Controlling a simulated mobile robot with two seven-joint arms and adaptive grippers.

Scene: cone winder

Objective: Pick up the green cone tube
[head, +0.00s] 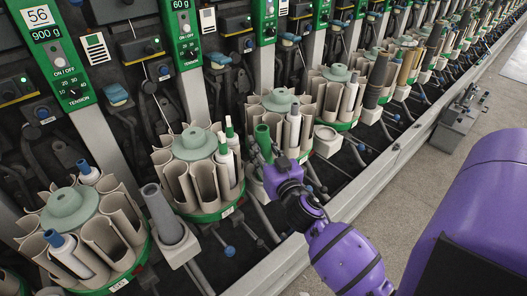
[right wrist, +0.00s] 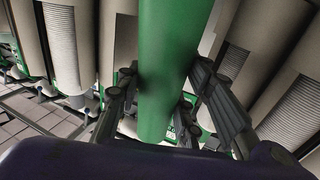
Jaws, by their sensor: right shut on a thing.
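The green cone tube (head: 264,142) stands upright, slightly tilted, in front of a round holder of beige tubes in the head view. My purple right gripper (head: 268,160) is at the tube and shut on it. In the right wrist view the green cone tube (right wrist: 166,65) runs down the middle, with dark fingers of my right gripper (right wrist: 155,90) on both sides of it. The tube's lower end is hidden by the gripper in the head view. My left gripper is not in view.
Round green-rimmed holders of beige tubes (head: 192,146) stand close along the machine. A grey cone tube (head: 162,212) stands on a peg at the front left. The machine's metal front rail (head: 385,160) runs below my right arm. Open floor (head: 440,185) lies to the right.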

